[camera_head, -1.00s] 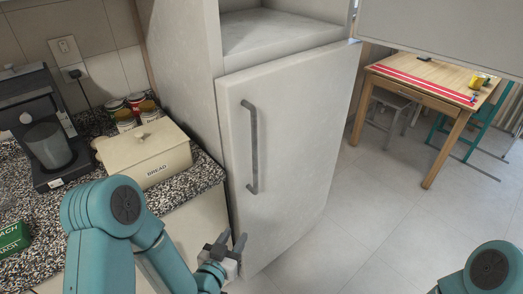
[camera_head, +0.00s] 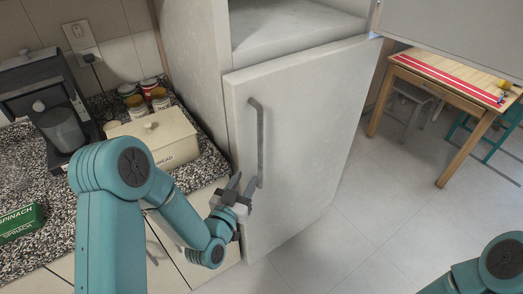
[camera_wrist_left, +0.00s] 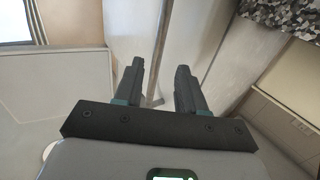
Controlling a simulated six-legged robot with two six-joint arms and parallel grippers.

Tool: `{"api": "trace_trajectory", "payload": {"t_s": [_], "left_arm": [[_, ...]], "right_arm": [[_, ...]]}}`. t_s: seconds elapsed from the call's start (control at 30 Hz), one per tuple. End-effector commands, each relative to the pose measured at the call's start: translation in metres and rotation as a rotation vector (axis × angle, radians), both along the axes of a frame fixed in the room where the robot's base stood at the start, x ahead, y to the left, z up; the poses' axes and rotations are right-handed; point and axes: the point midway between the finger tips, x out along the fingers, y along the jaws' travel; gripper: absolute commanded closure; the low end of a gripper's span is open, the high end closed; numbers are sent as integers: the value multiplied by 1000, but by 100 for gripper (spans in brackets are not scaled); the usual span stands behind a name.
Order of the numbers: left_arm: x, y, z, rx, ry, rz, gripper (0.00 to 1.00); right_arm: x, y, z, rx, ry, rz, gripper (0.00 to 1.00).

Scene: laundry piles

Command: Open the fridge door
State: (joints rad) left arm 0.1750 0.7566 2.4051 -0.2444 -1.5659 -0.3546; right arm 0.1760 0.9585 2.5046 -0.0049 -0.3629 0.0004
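My left gripper (camera_head: 243,182) is open and empty, fingers pointing up beside the lower end of the handle. In the left wrist view the handle (camera_wrist_left: 161,45) runs as a thin bar through the gap between the open fingers of the left gripper (camera_wrist_left: 160,68). I cannot tell whether the bar lies between the fingertips or beyond them. My right gripper is out of view; only part of my right arm shows at lower right.
An open compartment (camera_head: 290,30) is above the door, and a pale panel (camera_head: 460,35) juts out at upper right. A counter (camera_head: 60,235) with a bread box (camera_head: 155,140) and a coffee machine (camera_head: 40,105) is at left. The tiled floor (camera_head: 370,220) right of the door is clear.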

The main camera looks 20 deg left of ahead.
Motion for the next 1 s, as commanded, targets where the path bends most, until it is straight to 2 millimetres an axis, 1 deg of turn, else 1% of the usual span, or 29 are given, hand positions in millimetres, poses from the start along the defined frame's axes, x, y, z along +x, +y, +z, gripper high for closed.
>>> {"api": "trace_trajectory", "payload": {"t_s": [0.03,0.3,0.4,0.5,0.6,0.7,0.93,0.97,1.0], "left_arm": [[13,-1,6,0,-2,0,60],[78,-7,4,0,-1,-1,60],[96,-8,4,-1,-1,0,60],[109,-9,3,-1,0,0,60],[117,-10,2,-1,0,1,60],[120,-10,1,-1,1,0,60],[121,-10,1,-1,1,0,60],[121,-10,1,-1,1,0,70],[121,-10,1,-1,1,0,83]], "right_arm": [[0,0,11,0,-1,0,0],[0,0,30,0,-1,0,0],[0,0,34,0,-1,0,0],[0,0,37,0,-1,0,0],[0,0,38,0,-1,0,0],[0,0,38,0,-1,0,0],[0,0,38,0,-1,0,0],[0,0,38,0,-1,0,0],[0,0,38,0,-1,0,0]]}}
